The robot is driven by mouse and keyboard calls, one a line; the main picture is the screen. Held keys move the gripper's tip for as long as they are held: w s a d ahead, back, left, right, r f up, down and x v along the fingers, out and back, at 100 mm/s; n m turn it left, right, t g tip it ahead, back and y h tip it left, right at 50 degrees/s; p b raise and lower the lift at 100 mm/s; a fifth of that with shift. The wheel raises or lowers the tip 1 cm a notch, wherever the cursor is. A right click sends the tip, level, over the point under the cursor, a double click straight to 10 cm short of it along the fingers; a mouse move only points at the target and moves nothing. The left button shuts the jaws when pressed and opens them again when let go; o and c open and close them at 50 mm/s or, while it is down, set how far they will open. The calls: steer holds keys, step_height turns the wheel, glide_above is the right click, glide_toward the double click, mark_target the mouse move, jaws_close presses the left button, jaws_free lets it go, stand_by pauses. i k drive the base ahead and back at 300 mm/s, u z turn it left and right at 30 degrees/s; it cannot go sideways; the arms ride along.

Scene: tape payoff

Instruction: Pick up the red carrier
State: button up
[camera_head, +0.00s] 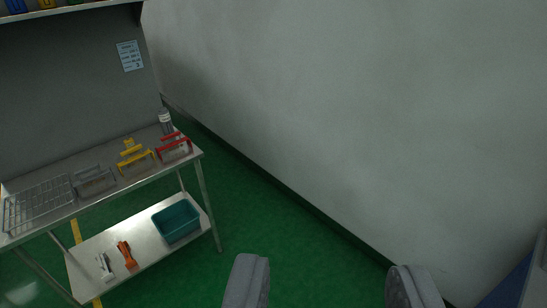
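The red carrier (175,149) stands at the right end of the metal table's top in the head camera view. It has red bars over a clear or grey body. My gripper (327,285) shows at the bottom of the view as two grey fingers set wide apart. It is open, with nothing between the fingers but green floor and wall base. It is well to the right of the carrier and apart from it.
The metal table (112,190) also bears a yellow carrier (135,158), a grey carrier (94,181), a wire rack (38,204) and a bottle (165,122). Its lower shelf holds a teal bin (177,224) and an orange tool (126,254). A pale wall (370,110) fills the right.

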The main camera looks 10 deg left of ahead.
mark_target(177, 132)
steer(key=u, duration=0.25)
steer(key=i, duration=1.65)
steer(key=u, duration=0.85)
steer(key=i, duration=1.35)
steer(key=u, duration=0.45)
